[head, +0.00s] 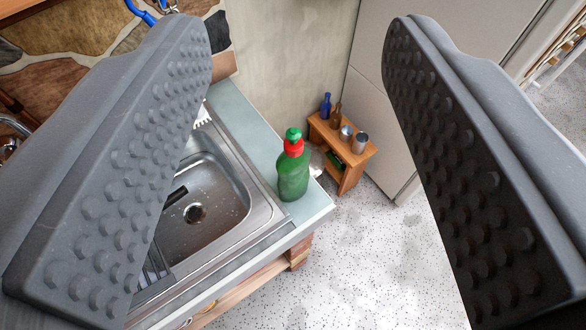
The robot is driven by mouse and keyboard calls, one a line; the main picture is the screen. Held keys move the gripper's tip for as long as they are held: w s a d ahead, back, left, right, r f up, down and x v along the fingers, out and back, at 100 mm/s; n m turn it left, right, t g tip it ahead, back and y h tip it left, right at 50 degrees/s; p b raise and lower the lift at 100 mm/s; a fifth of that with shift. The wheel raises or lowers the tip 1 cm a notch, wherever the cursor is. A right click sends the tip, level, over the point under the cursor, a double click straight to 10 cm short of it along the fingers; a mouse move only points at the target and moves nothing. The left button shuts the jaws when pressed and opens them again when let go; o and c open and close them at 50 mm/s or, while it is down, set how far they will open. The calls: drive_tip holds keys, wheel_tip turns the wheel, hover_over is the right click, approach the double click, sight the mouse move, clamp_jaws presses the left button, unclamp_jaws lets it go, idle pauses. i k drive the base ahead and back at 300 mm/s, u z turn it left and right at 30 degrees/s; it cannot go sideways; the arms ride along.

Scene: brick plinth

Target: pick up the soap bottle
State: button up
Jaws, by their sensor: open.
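The soap bottle (293,174) is green with a red collar and a green cap. It stands upright on the grey counter (317,205), near the counter's right end and beside the sink. My gripper (297,40) is open, its two dark studded fingers at the left and right of the picture. The bottle shows in the gap between the fingers, farther off and nearer the left finger. Nothing is held. The left finger hides part of the sink and counter.
A steel sink (240,181) with a drain lies left of the bottle. A small wooden shelf (353,160) with bottles and cans stands on the floor behind, before a pale cabinet (380,95). The speckled floor (370,265) at the front right is clear.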

sight(292, 164)
drive_tip(key=u, duration=1.2)
drive_tip(key=k, duration=0.95)
drive_tip(key=z, duration=1.15)
drive_tip(key=i, duration=1.35)
drive_tip(key=u, duration=0.05)
